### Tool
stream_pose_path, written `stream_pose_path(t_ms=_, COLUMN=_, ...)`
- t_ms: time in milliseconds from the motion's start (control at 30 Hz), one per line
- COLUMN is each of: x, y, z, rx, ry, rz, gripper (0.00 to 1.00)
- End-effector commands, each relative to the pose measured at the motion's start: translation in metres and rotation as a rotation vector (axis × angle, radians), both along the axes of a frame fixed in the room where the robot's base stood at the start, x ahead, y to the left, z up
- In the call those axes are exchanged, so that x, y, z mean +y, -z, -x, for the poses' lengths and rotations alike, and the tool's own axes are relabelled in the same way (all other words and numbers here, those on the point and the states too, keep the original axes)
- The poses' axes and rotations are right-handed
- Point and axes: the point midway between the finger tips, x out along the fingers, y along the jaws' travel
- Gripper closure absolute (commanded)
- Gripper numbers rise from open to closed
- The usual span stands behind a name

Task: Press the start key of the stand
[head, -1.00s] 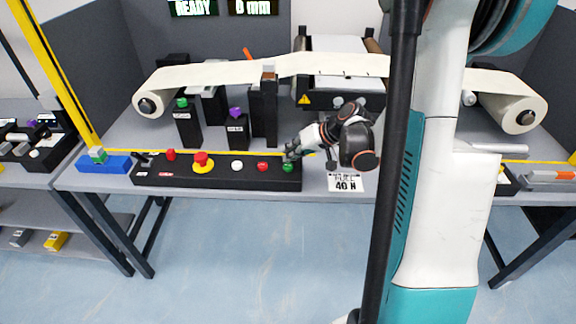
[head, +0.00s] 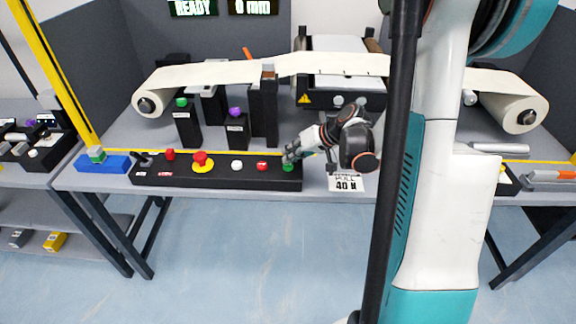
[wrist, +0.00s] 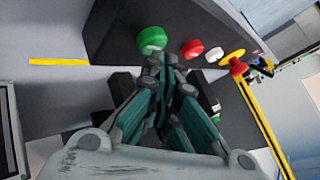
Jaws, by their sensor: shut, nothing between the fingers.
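The stand's black control panel (head: 217,180) lies along the front edge of the table. A green key (head: 288,168) sits at its right end; it also shows in the wrist view (wrist: 152,39). To its left are a red button (head: 262,167), a white button (head: 237,165) and a red mushroom knob on a yellow base (head: 202,160). My gripper (head: 291,157) is shut and empty, with its tips right at the green key. In the wrist view the fingertips (wrist: 160,62) are just below the green key; I cannot tell whether they touch it.
A paper web (head: 225,73) runs between two rolls above the table. Black posts with a green knob (head: 181,103) and a purple knob (head: 235,112) stand behind the panel. A "PULL 40 N" label (head: 345,183) is at the front edge. The display reads READY (head: 193,7).

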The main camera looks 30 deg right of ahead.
Motion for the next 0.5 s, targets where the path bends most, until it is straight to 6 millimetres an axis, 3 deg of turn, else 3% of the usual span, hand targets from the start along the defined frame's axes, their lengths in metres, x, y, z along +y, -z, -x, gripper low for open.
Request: stream_pose_path(t_ms=500, x=0.0, y=0.0053, z=0.0, rx=0.0, ry=0.0, rz=0.0, gripper=1.0)
